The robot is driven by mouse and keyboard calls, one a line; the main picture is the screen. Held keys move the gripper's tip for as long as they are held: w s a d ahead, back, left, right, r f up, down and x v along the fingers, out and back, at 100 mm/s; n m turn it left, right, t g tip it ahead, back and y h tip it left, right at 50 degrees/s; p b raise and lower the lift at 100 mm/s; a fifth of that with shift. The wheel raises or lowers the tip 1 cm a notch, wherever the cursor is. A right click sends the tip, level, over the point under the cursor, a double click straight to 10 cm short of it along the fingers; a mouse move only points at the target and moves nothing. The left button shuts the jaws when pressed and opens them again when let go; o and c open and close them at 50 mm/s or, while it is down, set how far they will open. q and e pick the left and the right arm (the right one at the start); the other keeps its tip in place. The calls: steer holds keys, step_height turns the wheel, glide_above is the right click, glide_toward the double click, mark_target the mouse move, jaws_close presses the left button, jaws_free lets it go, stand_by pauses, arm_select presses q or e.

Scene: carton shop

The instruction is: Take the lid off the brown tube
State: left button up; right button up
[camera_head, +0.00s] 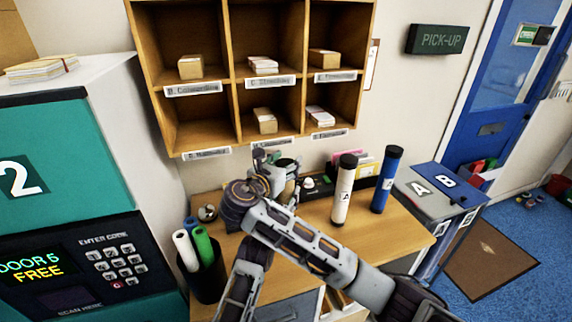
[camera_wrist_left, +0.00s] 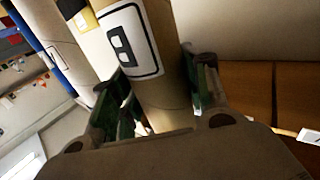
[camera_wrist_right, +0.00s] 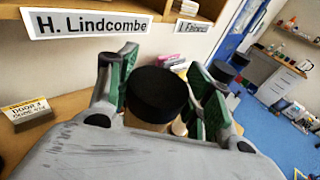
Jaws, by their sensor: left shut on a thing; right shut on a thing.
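The brown tube (camera_wrist_left: 165,75) with a white label stands between the fingers of my left gripper (camera_wrist_left: 160,98) in the left wrist view. That gripper is shut on it; the tube's top is out of that view. In the right wrist view the black lid (camera_wrist_right: 157,94) is between the green-padded fingers of my right gripper (camera_wrist_right: 163,92), which is shut on it. Tan shows just below the lid; I cannot tell whether lid and tube are apart. In the head view my right gripper (camera_head: 272,162) is above the desk, and my arms mostly hide the brown tube.
A white tube (camera_head: 343,195) and a blue tube (camera_head: 385,182) stand on the desk (camera_head: 400,228) to the right. Wooden pigeonholes (camera_head: 232,85) are behind. A dark bin (camera_head: 205,280) of rolled tubes is at left. A sign (camera_wrist_right: 27,110) stands on the desk.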

mark_target(286, 163)
steer(key=shift+r, duration=2)
arm_select(q)
steer(key=o, duration=1.5)
steer(key=shift+o, duration=0.2)
steer(key=shift+s, duration=0.2)
steer(key=v, duration=1.1)
steer(key=shift+s, duration=0.25)
steer(key=shift+a, duration=0.15)
arm_select(e)
steer(key=shift+f, duration=0.1)
